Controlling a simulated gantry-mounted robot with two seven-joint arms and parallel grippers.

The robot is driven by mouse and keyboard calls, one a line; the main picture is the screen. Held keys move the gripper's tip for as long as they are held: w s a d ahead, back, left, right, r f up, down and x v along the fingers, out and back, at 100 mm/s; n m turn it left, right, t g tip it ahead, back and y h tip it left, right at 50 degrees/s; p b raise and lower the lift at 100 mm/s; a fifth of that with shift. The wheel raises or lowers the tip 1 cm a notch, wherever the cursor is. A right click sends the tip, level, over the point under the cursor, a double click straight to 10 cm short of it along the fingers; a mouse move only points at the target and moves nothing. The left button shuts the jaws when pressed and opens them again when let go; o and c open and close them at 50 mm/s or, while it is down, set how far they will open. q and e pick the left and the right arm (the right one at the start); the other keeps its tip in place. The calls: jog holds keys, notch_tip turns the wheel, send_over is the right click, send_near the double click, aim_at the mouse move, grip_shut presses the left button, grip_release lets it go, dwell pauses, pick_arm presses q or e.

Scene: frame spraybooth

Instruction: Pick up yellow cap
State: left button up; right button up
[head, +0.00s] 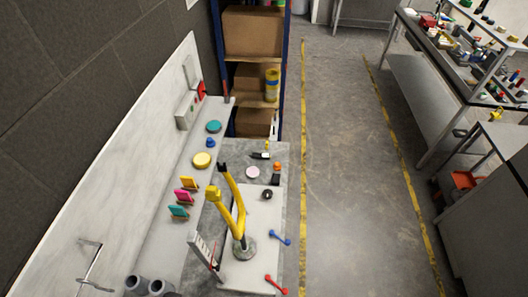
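A round yellow cap (202,160) lies flat on the light ledge along the wall, left of the picture's middle. It is fully visible and nothing touches it from above. A teal round cap (214,127) lies farther back on the same ledge, with a small blue knob-like part (210,143) between them. Neither of my grippers can be made out in the head view, so I cannot see whether they are open or shut.
A yellow forked frame (240,215) with black ends stands upright on the bench, right of the ledge. Several coloured clips (182,197) stand nearer on the ledge. A pale pink disc (253,172) lies on the bench. Shelving (252,62) stands behind. The floor aisle (345,180) is clear.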

dwell(0.5)
pick_arm(q)
jog(key=c, duration=0.4)
